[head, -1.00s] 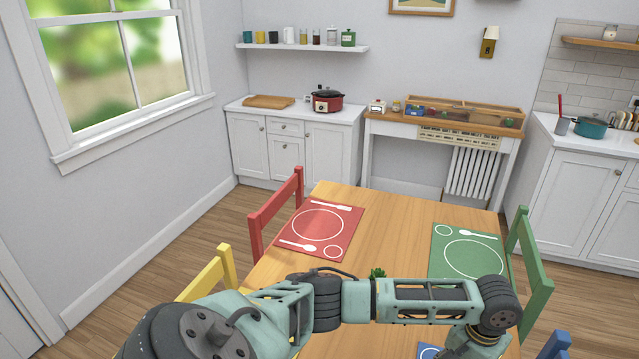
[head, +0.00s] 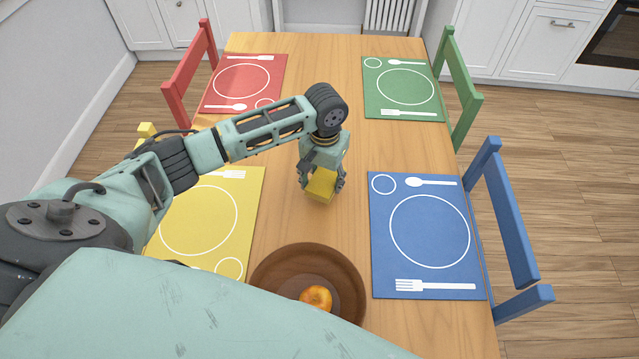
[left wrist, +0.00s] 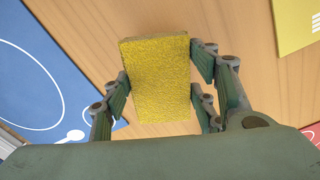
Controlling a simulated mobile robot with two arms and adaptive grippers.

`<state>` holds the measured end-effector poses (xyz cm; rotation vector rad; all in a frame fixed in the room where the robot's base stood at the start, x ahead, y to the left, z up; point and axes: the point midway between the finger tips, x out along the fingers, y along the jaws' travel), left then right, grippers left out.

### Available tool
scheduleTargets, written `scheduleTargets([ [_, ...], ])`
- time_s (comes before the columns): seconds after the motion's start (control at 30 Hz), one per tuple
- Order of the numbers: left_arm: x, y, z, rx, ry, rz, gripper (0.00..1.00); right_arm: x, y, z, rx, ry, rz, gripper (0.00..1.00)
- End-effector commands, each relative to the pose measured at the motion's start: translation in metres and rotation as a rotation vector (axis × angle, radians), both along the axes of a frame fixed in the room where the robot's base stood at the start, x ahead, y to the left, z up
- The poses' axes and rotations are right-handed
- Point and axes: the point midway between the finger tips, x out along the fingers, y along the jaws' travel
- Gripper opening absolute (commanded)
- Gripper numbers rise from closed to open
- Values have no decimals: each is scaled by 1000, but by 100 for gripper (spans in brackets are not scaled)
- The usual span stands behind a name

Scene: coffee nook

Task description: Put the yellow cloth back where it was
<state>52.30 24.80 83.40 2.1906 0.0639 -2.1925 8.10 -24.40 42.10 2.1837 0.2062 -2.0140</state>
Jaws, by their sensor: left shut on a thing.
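The yellow cloth (head: 321,185) is a small, thick block with a rough surface. My left gripper (head: 322,189) is shut on it over the middle of the wooden table, between the yellow and blue placemats. In the left wrist view the cloth (left wrist: 158,80) sits between the two fingers (left wrist: 160,100), with bare wood behind it. I cannot tell how high above the table it is. My right gripper is not in view.
A brown bowl (head: 263,268) with an orange fruit (head: 316,298) stands nearer me. Red (head: 243,82), green (head: 403,88), yellow (head: 197,215) and blue (head: 428,235) placemats lie around, with chairs beside them. The far middle of the table is clear.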

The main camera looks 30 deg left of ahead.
Motion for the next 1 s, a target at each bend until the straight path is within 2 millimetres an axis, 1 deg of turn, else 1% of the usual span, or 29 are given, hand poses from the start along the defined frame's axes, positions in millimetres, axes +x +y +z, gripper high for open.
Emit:
scheduleTargets([
  [0.07, -1, 7, -3, 0, 0, -1, 25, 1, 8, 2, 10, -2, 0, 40],
  [0.17, -1, 9, -9, -1, 0, -1, 25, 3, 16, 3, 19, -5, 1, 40],
  [0.2, -2, 9, -15, 0, 2, -1, 25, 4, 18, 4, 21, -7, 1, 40],
  [0.33, -2, 9, -34, 0, 3, -1, 25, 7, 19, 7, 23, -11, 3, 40],
  [0.43, -2, 9, -44, -1, 1, -1, 25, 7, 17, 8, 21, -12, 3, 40],
  [0.83, -1, 9, -50, -1, -1, -2, 25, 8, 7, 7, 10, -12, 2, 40],
  [0.87, -1, 9, -49, -1, -1, -2, 56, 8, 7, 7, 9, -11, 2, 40],
  [1.0, -1, 9, -49, 0, -1, -2, 69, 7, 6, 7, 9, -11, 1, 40],
])
